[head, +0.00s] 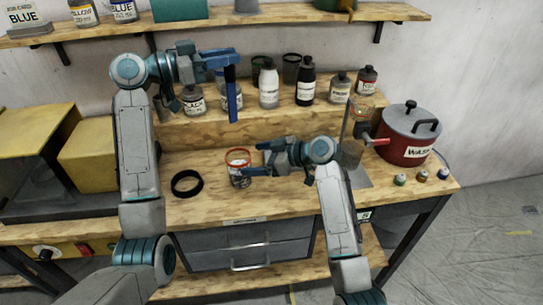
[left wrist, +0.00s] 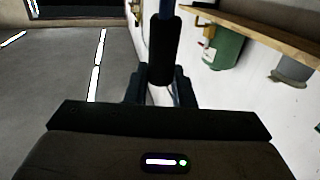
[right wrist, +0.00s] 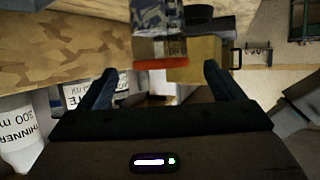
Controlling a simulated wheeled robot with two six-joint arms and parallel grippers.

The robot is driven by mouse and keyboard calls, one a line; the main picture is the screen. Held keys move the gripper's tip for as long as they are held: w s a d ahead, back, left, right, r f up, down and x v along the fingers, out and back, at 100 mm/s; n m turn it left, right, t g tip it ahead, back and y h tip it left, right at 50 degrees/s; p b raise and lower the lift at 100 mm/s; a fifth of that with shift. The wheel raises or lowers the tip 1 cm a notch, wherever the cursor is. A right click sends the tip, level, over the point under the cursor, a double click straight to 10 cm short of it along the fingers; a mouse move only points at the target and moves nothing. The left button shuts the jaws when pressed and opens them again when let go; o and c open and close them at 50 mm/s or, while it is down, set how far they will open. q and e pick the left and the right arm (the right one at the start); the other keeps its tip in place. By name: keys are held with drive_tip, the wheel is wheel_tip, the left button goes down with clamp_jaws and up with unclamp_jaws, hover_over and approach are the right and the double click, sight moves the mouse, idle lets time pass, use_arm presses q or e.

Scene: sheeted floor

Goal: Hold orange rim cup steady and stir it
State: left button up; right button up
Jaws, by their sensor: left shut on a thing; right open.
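The orange rim cup (head: 239,172) stands upright on the front bench top, its orange rim uppermost. It shows at the top of the right wrist view (right wrist: 160,48), with the picture turned so the rim is lower. My right gripper (head: 254,159) is open, with its fingers reaching left toward the cup; the cup lies ahead, roughly between the fingertips. My left gripper (head: 230,62) is shut on a blue stirring stick (head: 232,98), held upright well above the bench. In the left wrist view the stick (left wrist: 163,50) shows a black grip and a blue part.
A black ring (head: 187,183) lies left of the cup. Several bottles, including a white one (head: 268,86), stand on the raised shelf behind. A red pot (head: 405,140) marked WASTE stands right. The bench front near the cup is clear.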

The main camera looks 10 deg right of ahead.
sight(238, 160)
drive_tip(key=x, duration=0.6)
drive_tip(key=shift+w+a+f, duration=0.1)
drive_tip(key=shift+a, duration=0.25)
